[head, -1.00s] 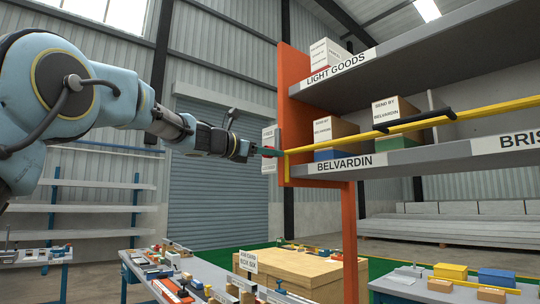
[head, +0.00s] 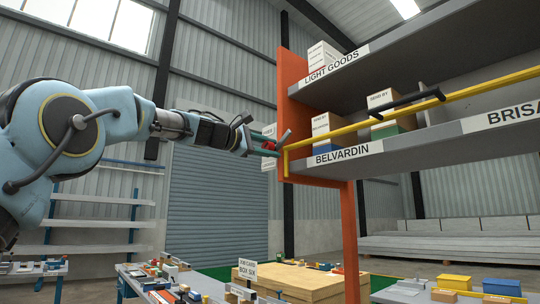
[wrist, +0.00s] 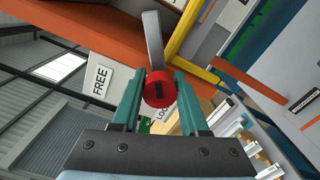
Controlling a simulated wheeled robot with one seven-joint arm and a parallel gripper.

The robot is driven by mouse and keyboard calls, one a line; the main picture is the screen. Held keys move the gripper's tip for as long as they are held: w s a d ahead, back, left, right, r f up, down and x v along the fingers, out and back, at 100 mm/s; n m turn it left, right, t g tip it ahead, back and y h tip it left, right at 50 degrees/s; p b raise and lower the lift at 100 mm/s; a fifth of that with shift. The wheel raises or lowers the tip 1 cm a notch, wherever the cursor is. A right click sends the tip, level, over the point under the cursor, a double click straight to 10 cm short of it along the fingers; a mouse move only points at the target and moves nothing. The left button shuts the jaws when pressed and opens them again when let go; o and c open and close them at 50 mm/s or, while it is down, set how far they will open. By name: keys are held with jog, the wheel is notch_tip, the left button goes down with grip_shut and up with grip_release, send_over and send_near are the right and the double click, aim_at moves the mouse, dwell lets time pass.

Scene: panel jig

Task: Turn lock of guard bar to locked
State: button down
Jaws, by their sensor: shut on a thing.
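The yellow guard bar (head: 455,92) runs across the front of the shelf, and its left end is at the orange upright (head: 296,100). The lock is a red round knob (wrist: 158,88) with a grey lever (wrist: 153,40). My gripper (wrist: 157,88) has its teal fingers on either side of the knob and is shut on it. The lever points up in the wrist view, toward the orange panel. A FREE plate (wrist: 99,80) is to the left of the knob.
A black handle (head: 407,102) sits on the guard bar. A table with small parts (head: 190,290) is below my arm. A wooden block (head: 310,279) stands behind it.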

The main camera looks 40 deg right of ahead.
jog(key=m+b, duration=0.2)
jog(key=m, duration=0.4)
jog(key=shift+f+m+b, duration=0.15)
jog(key=shift+m+b, duration=0.15)
jog(key=shift+b, duration=0.05)
dwell(0.5)
jog(key=shift+c, duration=2.1)
grip_release()
jog(key=a+b, duration=0.5)
jog(key=a, duration=0.5)
jog(key=shift+w+a, duration=0.25)
jog(key=shift+a, duration=0.15)
